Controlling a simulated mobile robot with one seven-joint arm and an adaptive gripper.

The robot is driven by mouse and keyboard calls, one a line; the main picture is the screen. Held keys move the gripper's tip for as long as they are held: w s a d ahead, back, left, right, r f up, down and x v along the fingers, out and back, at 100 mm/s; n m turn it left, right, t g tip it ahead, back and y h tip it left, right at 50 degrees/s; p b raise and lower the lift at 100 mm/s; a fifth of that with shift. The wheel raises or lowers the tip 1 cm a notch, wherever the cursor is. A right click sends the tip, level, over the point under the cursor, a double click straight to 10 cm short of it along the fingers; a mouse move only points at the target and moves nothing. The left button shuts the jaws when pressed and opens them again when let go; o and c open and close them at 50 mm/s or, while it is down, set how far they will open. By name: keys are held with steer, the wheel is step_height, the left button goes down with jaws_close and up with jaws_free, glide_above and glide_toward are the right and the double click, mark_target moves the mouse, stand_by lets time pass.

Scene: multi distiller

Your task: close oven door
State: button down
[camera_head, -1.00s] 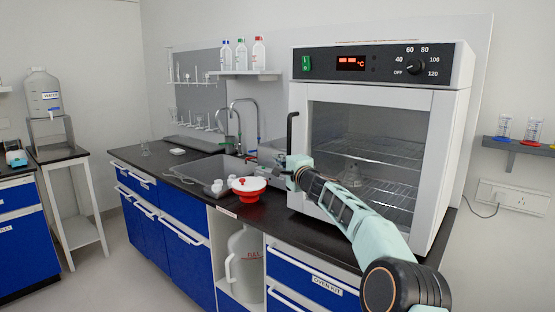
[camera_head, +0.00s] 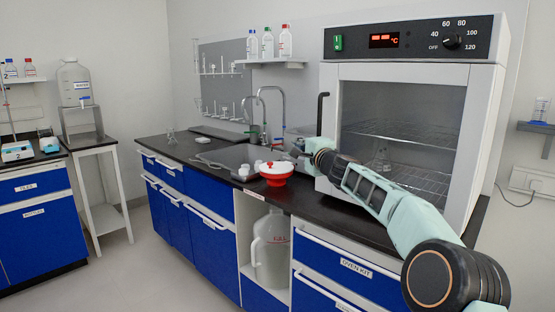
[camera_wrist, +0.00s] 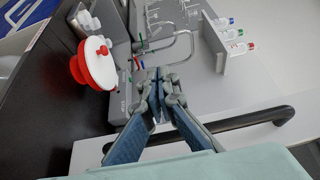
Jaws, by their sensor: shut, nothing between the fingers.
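The white oven (camera_head: 415,50) stands on the black counter at the right of the head view. Its glass-fronted oven door (camera_head: 400,80) lies flush or nearly flush with the body; I cannot tell if a small gap remains. The black door handle (camera_head: 322,115) is upright on the door's left side. My gripper (camera_head: 288,149) is in front of the oven's lower left, by the lower end of the handle. In the wrist view my gripper (camera_wrist: 157,92) has its fingertips together and empty, and the black handle (camera_wrist: 245,120) runs beside it, not between the fingers.
A red and white round pot (camera_head: 276,174) stands on the counter just left of my gripper. The sink and tap (camera_head: 280,115) are behind it. A glass flask (camera_head: 381,158) is inside the oven. Open floor (camera_head: 130,255) lies at the left.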

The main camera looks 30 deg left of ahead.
steer(key=s+a+b, duration=0.2)
steer(key=s+b, duration=0.4)
steer(key=s, duration=0.2)
steer(key=shift+b, duration=0.4)
steer(key=shift+r, duration=0.15)
